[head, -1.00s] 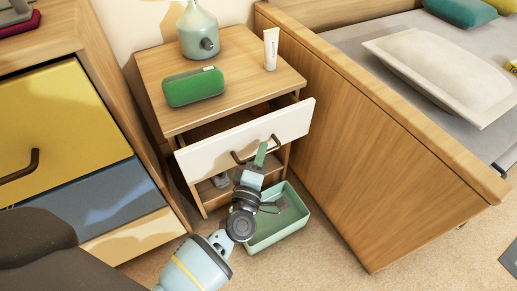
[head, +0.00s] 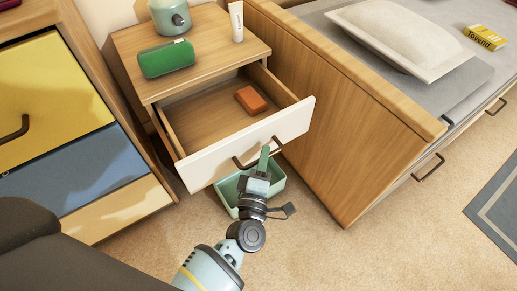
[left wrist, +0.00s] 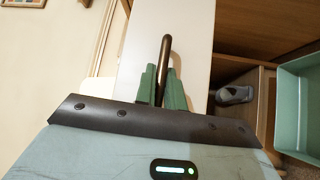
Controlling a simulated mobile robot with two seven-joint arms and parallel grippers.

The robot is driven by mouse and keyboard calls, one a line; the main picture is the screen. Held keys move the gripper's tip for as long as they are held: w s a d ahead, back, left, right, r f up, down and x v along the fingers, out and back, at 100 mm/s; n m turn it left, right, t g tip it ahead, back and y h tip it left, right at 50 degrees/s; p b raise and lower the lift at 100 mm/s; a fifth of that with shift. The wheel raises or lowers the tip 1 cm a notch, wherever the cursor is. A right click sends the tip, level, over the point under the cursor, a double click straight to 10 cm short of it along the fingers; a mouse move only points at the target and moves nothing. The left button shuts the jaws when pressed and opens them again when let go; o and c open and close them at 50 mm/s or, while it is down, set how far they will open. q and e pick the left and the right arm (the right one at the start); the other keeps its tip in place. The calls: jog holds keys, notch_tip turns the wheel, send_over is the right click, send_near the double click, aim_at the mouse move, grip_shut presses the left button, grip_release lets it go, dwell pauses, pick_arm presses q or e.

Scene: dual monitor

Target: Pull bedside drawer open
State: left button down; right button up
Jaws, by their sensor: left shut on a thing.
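The bedside drawer (head: 250,146) has a white front and is pulled well out of the wooden nightstand (head: 236,36). An orange block-like item (head: 250,100) lies inside it. My left gripper (head: 263,160) is shut on the drawer's dark handle (head: 241,165) at the front. In the left wrist view, the green fingers (left wrist: 162,88) close around the handle (left wrist: 164,58), with the white drawer front (left wrist: 188,40) behind it. My right gripper does not show in either view.
A green case (head: 167,58), a teal vase (head: 170,17) and a white tube (head: 236,20) stand on the nightstand. A green bin (head: 226,190) sits on the floor below the drawer. The bed (head: 340,120) is close on the right, a coloured dresser (head: 60,130) on the left.

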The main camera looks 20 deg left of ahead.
pick_arm(q)
jog(key=shift+s+d, duration=0.4)
jog(key=shift+d, duration=0.05)
jog(key=c, duration=1.5)
grip_release()
